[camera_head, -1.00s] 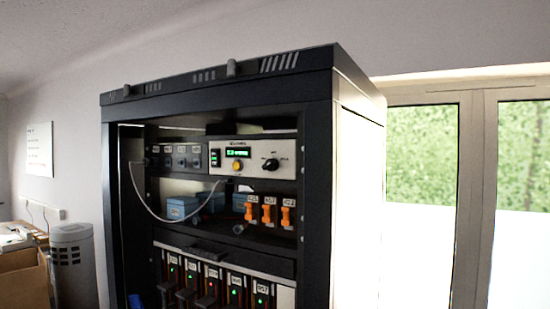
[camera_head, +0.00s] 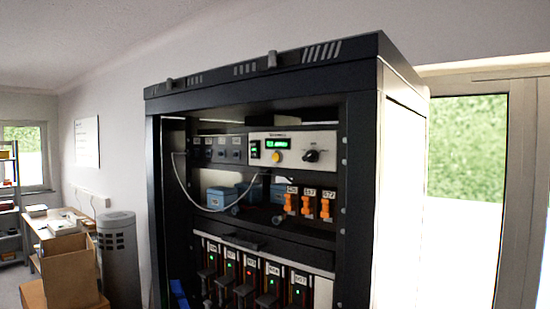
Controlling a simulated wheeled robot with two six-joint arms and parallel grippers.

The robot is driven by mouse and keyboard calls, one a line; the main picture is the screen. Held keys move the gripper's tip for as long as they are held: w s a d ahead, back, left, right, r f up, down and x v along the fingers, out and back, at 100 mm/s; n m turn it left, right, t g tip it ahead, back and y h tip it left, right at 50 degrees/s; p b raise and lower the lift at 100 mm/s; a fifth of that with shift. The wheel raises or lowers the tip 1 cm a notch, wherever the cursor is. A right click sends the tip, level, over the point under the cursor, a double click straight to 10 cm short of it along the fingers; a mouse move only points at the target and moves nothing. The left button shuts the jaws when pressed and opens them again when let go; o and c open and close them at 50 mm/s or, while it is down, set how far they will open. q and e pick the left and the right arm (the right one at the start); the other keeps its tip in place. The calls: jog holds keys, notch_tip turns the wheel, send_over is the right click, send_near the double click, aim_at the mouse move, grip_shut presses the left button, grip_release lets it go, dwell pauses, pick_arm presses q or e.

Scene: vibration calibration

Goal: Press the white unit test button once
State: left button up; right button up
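The white unit (camera_head: 294,139) is a light-faced panel at the top right inside an open black rack (camera_head: 362,200). It has a lit green display (camera_head: 277,143), a round yellow button (camera_head: 278,156) below the display, and a black knob (camera_head: 311,156) to the right. The labels on it are too small to read, so I cannot confirm which control is the test button. Neither of my grippers shows in the head view.
Below the unit are blue boxes (camera_head: 220,197), a hanging grey cable and orange connectors (camera_head: 290,201). Lower slots hold several modules with green and red lights. A grey cylinder (camera_head: 118,260) and cardboard box (camera_head: 68,272) stand left; a glass door (camera_head: 466,200) is right.

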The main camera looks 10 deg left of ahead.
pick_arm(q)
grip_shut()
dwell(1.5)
